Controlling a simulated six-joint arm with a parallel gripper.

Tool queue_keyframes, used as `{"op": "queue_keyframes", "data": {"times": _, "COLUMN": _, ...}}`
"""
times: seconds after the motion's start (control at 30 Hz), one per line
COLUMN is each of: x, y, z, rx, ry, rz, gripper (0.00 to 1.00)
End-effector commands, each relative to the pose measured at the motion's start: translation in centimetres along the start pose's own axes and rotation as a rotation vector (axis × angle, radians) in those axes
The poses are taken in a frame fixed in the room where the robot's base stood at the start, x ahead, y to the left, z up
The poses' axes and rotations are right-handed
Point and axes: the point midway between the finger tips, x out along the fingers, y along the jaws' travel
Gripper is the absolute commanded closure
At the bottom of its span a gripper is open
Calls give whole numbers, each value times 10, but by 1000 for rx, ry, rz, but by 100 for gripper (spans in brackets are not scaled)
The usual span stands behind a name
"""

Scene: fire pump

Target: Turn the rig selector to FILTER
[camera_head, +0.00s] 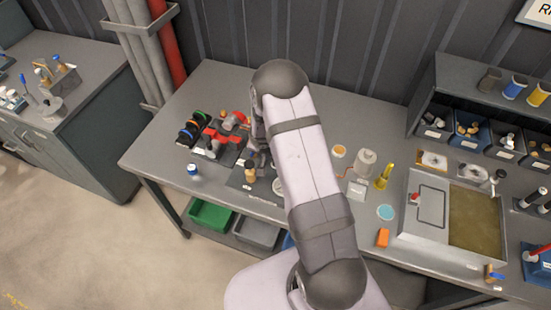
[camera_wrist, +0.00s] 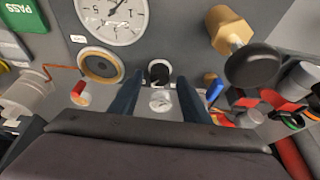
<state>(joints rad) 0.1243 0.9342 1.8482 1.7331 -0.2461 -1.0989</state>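A small round black knob (camera_wrist: 158,72) with a pale rim sits on the grey rig panel (camera_wrist: 180,40) in the wrist view. It looks like the rig selector, but I cannot read a FILTER label or its pointer. My gripper (camera_wrist: 157,84) has two dark blue fingers standing apart, one on each side of the knob in the picture. Nothing is held between them. I cannot tell whether the fingertips touch the knob or how far off it is. In the head view my arm hides most of the rig and the gripper.
Around the knob are a large white gauge (camera_wrist: 112,16), a brass-ringed port (camera_wrist: 100,65), a small dial (camera_wrist: 160,101), a brass fitting with a black knob (camera_wrist: 252,65) and a blue-handled part (camera_wrist: 214,89). A green PASS sign (camera_wrist: 22,15) is at upper left. A tray (camera_head: 450,225) stands right on the bench.

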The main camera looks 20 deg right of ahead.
Motion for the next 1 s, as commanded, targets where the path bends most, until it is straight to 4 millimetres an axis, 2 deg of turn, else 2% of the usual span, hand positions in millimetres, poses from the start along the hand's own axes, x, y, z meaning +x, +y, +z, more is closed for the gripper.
{"op": "queue_keyframes", "data": {"times": 0.27, "x": 1, "y": 1, "z": 2, "rx": -2, "ry": -4, "rz": 2, "gripper": 57}}
{"op": "queue_keyframes", "data": {"times": 0.43, "x": -6, "y": 1, "z": 2, "rx": -2, "ry": -3, "rz": 1, "gripper": 57}}
{"op": "queue_keyframes", "data": {"times": 0.8, "x": -50, "y": 0, "z": 1, "rx": -1, "ry": -2, "rz": 0, "gripper": 57}}
{"op": "queue_keyframes", "data": {"times": 1.0, "x": -68, "y": 0, "z": 1, "rx": -2, "ry": -2, "rz": 1, "gripper": 57}}
